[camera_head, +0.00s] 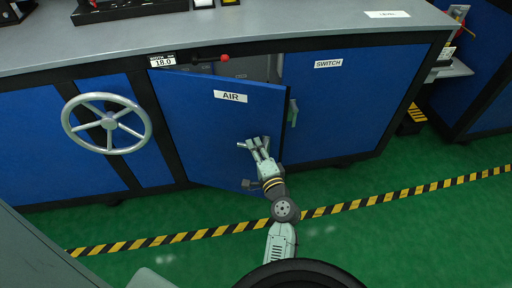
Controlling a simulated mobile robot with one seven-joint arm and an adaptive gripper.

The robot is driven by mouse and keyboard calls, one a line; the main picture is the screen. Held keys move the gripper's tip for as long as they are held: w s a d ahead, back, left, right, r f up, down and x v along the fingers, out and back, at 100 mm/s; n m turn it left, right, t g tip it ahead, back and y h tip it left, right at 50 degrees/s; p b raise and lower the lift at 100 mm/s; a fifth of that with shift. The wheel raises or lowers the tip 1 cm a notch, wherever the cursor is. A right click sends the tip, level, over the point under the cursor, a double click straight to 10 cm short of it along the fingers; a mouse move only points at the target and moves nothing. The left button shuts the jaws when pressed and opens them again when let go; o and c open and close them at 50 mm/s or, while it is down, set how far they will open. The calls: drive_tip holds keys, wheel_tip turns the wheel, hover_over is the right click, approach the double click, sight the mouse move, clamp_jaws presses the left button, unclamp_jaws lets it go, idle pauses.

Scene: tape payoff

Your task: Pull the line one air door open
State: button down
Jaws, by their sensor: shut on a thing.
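The blue air door (205,130), labelled AIR, stands partly open. Its left side stays by the cabinet frame and its right side is swung out toward me, with a dark gap and grey interior showing above it. My gripper (254,145) is at the door's lower right front, below and left of that handle in the picture. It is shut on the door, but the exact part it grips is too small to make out.
A grey handwheel (107,123) is on the cabinet left of the door. The closed blue SWITCH panel (345,105) is to the right. A grey countertop (270,22) runs above. Green floor (400,230) with a yellow-black stripe (350,205) lies clear in front.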

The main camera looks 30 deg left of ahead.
drive_tip(key=shift+f, duration=0.3)
drive_tip(key=c, duration=1.6)
unclamp_jaws()
drive_tip(key=shift+a+r, duration=0.1)
drive_tip(key=shift+a, duration=0.05)
drive_tip(key=shift+r, duration=0.1)
